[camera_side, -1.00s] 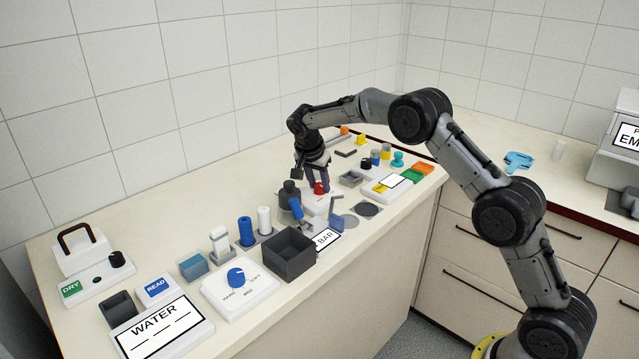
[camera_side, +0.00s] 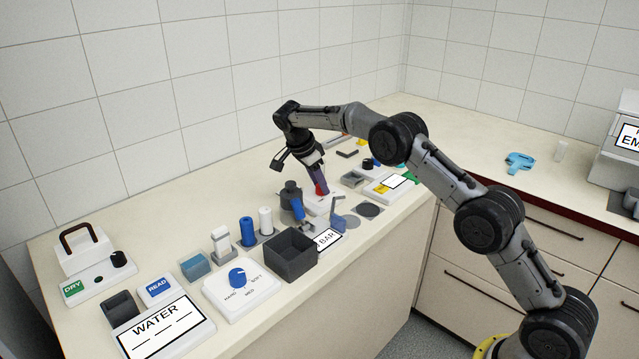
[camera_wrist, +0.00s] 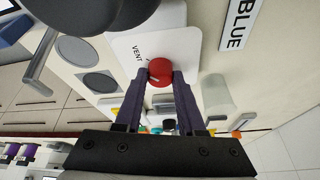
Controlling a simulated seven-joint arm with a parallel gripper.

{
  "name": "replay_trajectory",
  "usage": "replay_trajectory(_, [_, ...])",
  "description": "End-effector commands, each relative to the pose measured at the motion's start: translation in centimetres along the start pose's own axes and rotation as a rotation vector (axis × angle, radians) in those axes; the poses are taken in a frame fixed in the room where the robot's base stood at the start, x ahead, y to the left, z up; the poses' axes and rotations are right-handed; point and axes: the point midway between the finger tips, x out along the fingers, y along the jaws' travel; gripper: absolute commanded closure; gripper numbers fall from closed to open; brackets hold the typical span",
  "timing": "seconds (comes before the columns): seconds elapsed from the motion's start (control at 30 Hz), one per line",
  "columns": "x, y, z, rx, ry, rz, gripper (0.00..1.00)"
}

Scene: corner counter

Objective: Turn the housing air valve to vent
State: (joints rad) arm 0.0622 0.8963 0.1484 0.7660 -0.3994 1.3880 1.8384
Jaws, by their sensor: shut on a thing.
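The housing air valve is a red round knob (camera_wrist: 160,72) on a white plate (camera_wrist: 125,47). The word VENT is printed on the plate beside the knob in the wrist view. A pale mark shows on the knob's face, but I cannot tell exactly where it points. My gripper (camera_wrist: 161,78) is shut on the red knob, one dark purple finger on each side. In the side view my gripper (camera_side: 320,190) reaches down and tilts over the red knob (camera_side: 320,188), whose plate is partly hidden by the fingers and a grey housing (camera_side: 290,195).
The grey housing with a blue-handled part (camera_side: 297,209) stands close to the knob's left. A dark open box (camera_side: 291,257) and a white panel with a blue dial (camera_side: 237,277) are further left. A tiled wall is behind.

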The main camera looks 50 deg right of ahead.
Motion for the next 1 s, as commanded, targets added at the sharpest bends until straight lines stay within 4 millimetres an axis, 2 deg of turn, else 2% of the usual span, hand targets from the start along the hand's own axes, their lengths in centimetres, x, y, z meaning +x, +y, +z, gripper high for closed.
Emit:
replay_trajectory(0.3, [-0.1, 0.0, 0.1, 0.004, -0.002, 0.001, 1.0])
replay_trajectory(0.33, [0.0, 0.0, 0.1, 0.004, -0.002, 0.001, 0.6])
replay_trajectory(0.5, [0.0, 0.0, 0.0, 0.003, -0.002, 0.0, 0.31])
replay_trajectory(0.83, [-0.3, 0.0, 0.0, 0.002, -0.001, -0.001, 0.31])
replay_trajectory(1.0, [-2.2, -0.1, 0.1, 0.002, -0.002, -0.004, 0.31])
